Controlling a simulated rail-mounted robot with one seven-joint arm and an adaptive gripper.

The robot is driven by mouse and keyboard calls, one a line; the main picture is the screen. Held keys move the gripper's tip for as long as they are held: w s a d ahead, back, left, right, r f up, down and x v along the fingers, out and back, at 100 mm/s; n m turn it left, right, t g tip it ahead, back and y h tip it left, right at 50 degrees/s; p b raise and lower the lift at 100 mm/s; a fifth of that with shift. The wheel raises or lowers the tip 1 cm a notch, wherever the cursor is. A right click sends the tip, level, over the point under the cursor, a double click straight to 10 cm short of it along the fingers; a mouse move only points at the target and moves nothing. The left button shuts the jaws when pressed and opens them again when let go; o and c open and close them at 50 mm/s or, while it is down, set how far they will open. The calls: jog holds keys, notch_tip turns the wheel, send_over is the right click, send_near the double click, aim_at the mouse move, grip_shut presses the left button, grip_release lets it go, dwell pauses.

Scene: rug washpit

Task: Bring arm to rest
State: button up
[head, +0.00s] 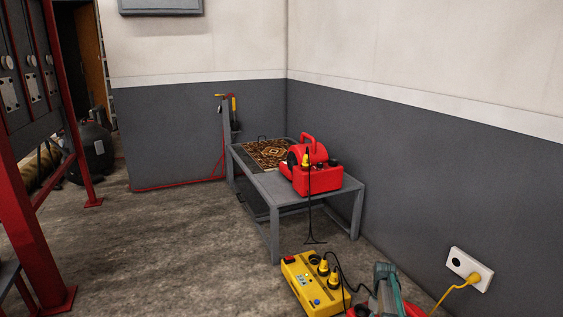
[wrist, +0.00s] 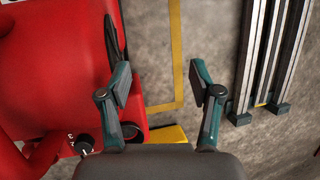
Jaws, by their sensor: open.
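My gripper (wrist: 159,82) is open in the wrist view, its two teal and dark fingers spread apart with only bare floor showing between the tips. A red machine (wrist: 55,65) with a dark knob fills the left of that view. The left finger overlaps its edge in the picture; whether they touch I cannot tell. A teal and grey part (head: 387,285) shows at the bottom edge of the head view, probably part of my arm, with most of it out of frame.
A grey table (head: 262,187) bears a patterned rug (head: 264,152) and a red blower (head: 318,176). A yellow power box (head: 307,285) stands on the floor near a wall socket (head: 469,269). Metal rails (wrist: 270,50) lie right of my gripper. Floor at left centre is clear.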

jog(key=s+a+m+g, duration=0.1)
jog(key=s+a+g, duration=0.35)
jog(key=s, duration=1.15)
jog(key=s+a+m+g+h, duration=0.15)
jog(key=s+a, duration=0.55)
jog(key=s, duration=0.9)
jog(key=s+a+m+g, duration=0.2)
jog(key=s+a, duration=0.4)
jog(key=s, duration=0.9)
notch_tip(320, 180, up, 16)
jog(key=s+t+p, duration=0.1)
jog(key=t+p, duration=0.4)
jog(key=p, duration=2.7)
jog(key=shift+s+a+f+p, duration=0.2)
jog(key=shift+s+p, duration=0.1)
jog(key=shift+s, duration=0.1)
jog(key=shift+y, duration=0.25)
jog(key=shift+d, duration=0.1)
